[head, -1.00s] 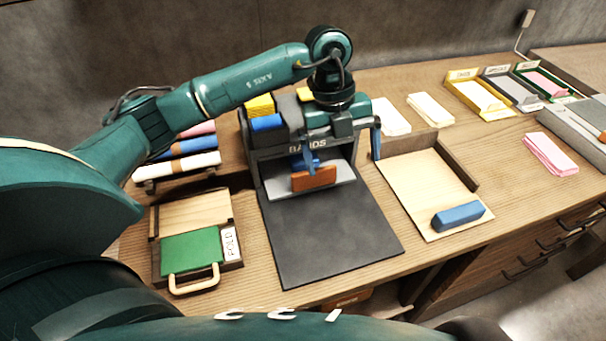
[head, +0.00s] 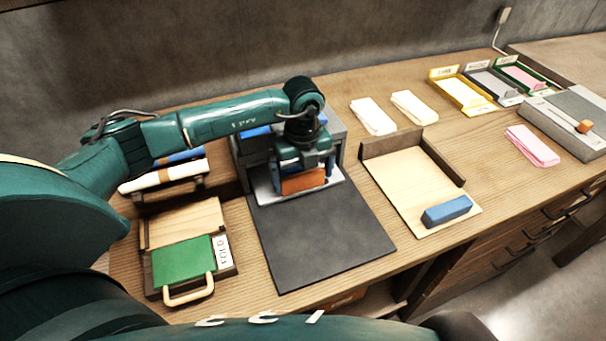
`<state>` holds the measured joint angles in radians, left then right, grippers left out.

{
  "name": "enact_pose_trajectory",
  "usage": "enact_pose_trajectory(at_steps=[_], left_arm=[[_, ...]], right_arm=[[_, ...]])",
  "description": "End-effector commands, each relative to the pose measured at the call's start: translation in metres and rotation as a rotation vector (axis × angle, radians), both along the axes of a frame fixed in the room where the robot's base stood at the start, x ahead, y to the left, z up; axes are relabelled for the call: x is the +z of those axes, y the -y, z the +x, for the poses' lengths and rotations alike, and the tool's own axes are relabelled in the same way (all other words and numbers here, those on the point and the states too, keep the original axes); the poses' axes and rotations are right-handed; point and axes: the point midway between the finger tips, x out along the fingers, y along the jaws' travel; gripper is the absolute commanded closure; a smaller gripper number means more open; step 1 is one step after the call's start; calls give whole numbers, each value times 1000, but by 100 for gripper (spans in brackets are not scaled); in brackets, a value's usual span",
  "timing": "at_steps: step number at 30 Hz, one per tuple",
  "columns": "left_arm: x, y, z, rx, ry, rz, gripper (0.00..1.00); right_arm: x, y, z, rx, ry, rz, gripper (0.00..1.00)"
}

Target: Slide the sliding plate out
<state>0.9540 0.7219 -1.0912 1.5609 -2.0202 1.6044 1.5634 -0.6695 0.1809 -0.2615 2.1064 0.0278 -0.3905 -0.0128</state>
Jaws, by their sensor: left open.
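A light grey plate (head: 264,192) with an upright orange block (head: 303,182) on its front part sticks out of the dark grey rack at the back middle. I take this plate for the sliding plate, though no label shows. My left gripper (head: 302,184) points down over it, open, with one blue-tipped finger on each side of the orange block. I cannot tell whether the fingers touch the block. The arm and gripper hide the rack's front label and much of its top. My right gripper is not in view.
A bare black mat (head: 320,234) lies in front of the rack. On the left is a wooden folder with a green handled plate (head: 184,262). On the right, a wooden board (head: 412,186) carries a blue block (head: 447,211). Pink sheets (head: 532,146) lie further right.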

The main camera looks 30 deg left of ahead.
Motion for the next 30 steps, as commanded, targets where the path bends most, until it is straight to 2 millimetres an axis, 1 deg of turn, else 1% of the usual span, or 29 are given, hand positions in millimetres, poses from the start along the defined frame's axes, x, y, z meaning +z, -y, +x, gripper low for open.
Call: enact_pose_trajectory(at_steps=[4, 12, 14, 27, 29, 30], left_arm=[[-9, 0, 0, 0, 0, 0, 0], [-10, 0, 0, 0, 1, -1, 0], [-10, 0, 0, 0, 1, -1, 4], [-10, 0, 0, 0, 1, -1, 40], [-10, 0, 0, 0, 1, -1, 45], [-10, 0, 0, 0, 1, -1, 46]], right_arm=[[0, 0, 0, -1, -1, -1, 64], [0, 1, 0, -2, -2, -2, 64], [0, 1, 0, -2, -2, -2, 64], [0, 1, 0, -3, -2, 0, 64], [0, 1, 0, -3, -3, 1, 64], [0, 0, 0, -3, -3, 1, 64]])
